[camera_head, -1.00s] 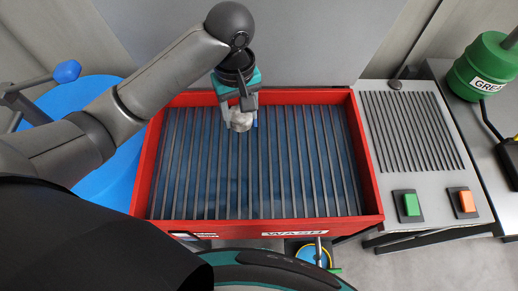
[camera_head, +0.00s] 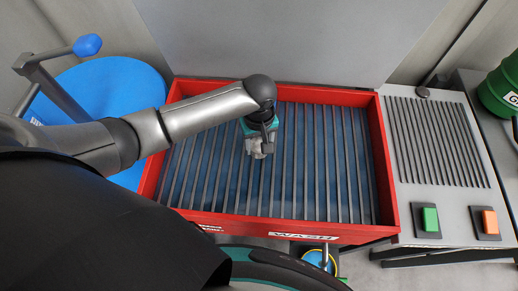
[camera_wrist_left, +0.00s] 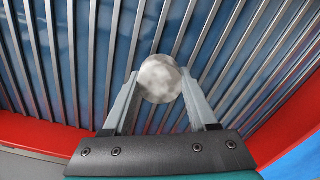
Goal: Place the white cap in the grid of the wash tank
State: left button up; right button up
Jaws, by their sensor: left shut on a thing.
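The wash tank (camera_head: 290,236) is a red, open-topped tray labelled WASH, with a grid of dark parallel bars (camera_head: 330,160) over a blue inside. My left gripper (camera_head: 262,152) is over the middle of the grid, pointing down, shut on the white cap (camera_head: 258,148). In the left wrist view the cap (camera_wrist_left: 160,79) is a round, mottled grey-white piece between the two grey fingers (camera_wrist_left: 160,98), with the grid bars behind it. I cannot tell whether the cap touches the bars. My right gripper is not in view.
Right of the tank is a grey table with a slotted rack (camera_head: 435,140), a green button (camera_head: 430,218) and an orange button (camera_head: 490,221). A blue drum (camera_head: 110,85) stands at the left. A green canister (camera_head: 500,92) is at the far right.

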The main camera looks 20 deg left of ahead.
aim_at(259, 151)
pick_arm(q)
jog(key=shift+f, duration=1.4)
jog(key=shift+f, duration=0.15)
jog(key=o, duration=1.3)
notch_tip(259, 151, up, 12)
jog(key=shift+r+p, duration=0.15)
jog(key=shift+p, duration=0.95)
